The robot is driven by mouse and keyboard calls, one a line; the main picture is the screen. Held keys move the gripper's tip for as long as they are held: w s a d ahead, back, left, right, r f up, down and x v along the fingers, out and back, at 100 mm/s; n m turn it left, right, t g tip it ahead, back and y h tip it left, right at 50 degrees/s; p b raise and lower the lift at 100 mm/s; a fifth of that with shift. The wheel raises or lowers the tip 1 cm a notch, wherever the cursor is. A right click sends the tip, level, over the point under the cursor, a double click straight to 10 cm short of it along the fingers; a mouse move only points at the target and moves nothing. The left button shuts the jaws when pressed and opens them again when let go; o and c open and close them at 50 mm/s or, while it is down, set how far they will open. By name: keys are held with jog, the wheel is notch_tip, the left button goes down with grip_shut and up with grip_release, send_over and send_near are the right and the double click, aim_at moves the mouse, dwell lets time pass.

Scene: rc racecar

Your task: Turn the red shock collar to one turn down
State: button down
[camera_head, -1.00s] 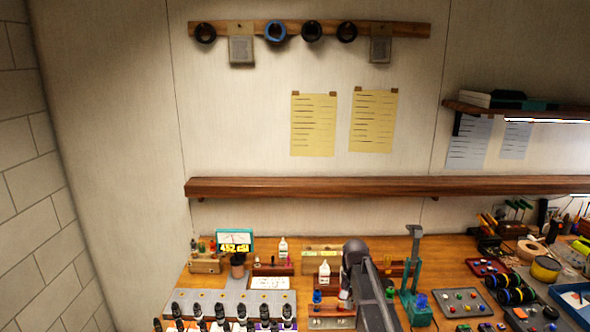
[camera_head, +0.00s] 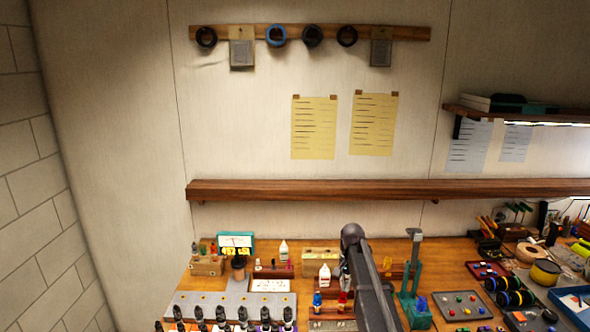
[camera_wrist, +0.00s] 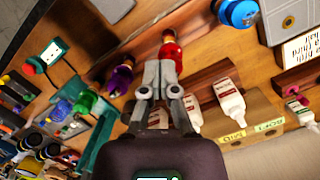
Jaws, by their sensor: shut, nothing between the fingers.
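A red shock part (camera_wrist: 171,51) stands just beyond my fingertips in the wrist view, with a brass-coloured piece at its top end. A red piece also shows in the head view (camera_head: 343,300), beside a blue one (camera_head: 317,300). My gripper (camera_wrist: 160,70) is shut and empty. Its tips point at the lower edge of the red part; I cannot tell whether they touch it. A blue shock part (camera_wrist: 238,13) is to the upper right. A purple one (camera_wrist: 120,77) and a green one (camera_wrist: 86,101) are to the left. The collar's turn marks are too small to read.
White bottles (camera_wrist: 229,99) stand close right of the gripper, by a labelled wooden block (camera_wrist: 262,120). A teal stand (camera_head: 415,285) is right of my arm. Dark-capped bottles (camera_head: 245,315) fill the front left. A parts tray (camera_head: 463,304) lies farther right.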

jog(key=shift+s+a+f+b, duration=0.1)
jog(key=shift+s+f+b, duration=0.1)
jog(key=shift+f+b, duration=0.85)
jog(key=shift+s+a+f+b, duration=0.1)
jog(key=shift+s+f+b, duration=0.05)
jog(key=shift+f+b, duration=0.9)
jog(key=shift+s+a+f+b, duration=0.1)
jog(key=shift+s+f+b, duration=0.1)
jog(key=shift+f+b, duration=0.85)
jog(key=shift+f, duration=0.1)
jog(key=shift+w+d, duration=0.1)
jog(key=shift+w, duration=0.4)
jog(key=shift+w+a, duration=0.5)
jog(key=shift+a, duration=0.3)
jog(key=shift+s+a, duration=0.2)
jog(key=shift+a, duration=0.15)
dwell(0.4)
jog(key=r+p, duration=0.4)
jog(key=w+r+p, duration=0.1)
jog(key=r+p, duration=0.1)
jog(key=shift+d, duration=0.2)
jog(key=shift+s, duration=0.1)
dwell(0.4)
